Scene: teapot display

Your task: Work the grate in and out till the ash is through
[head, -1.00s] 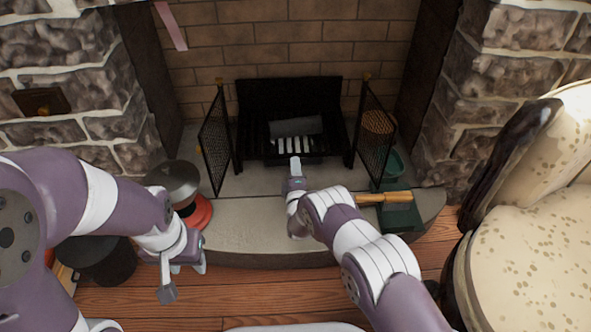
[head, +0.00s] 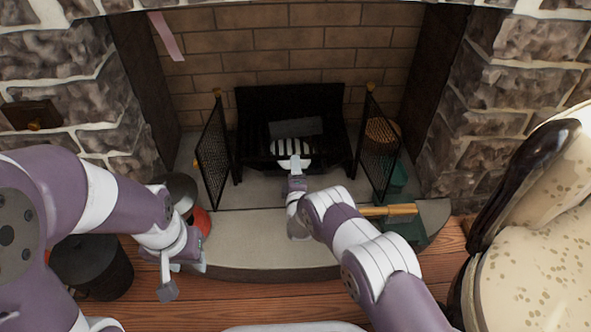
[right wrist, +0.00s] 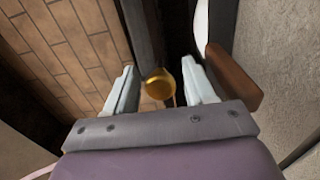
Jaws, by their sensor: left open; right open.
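The black fire basket (head: 290,100) stands in the brick fireplace, with a dark block (head: 297,128) lying in it. Below the block, the grate (head: 284,147) shows as pale and dark stripes. My right gripper (head: 294,163) is open at the front of the grate and hides part of it. In the right wrist view, a round brass knob (right wrist: 158,84) appears between the spread fingers; contact cannot be told. My left gripper (head: 186,276) is open and empty, low at the left over the floor. Ash cannot be made out clearly.
Mesh screens flank the basket, left (head: 213,155) and right (head: 375,145). A wooden-handled tool (head: 390,210) lies on the right of the stone hearth (head: 260,235). A black bucket (head: 92,268) stands left. A patterned armchair (head: 540,240) blocks the right.

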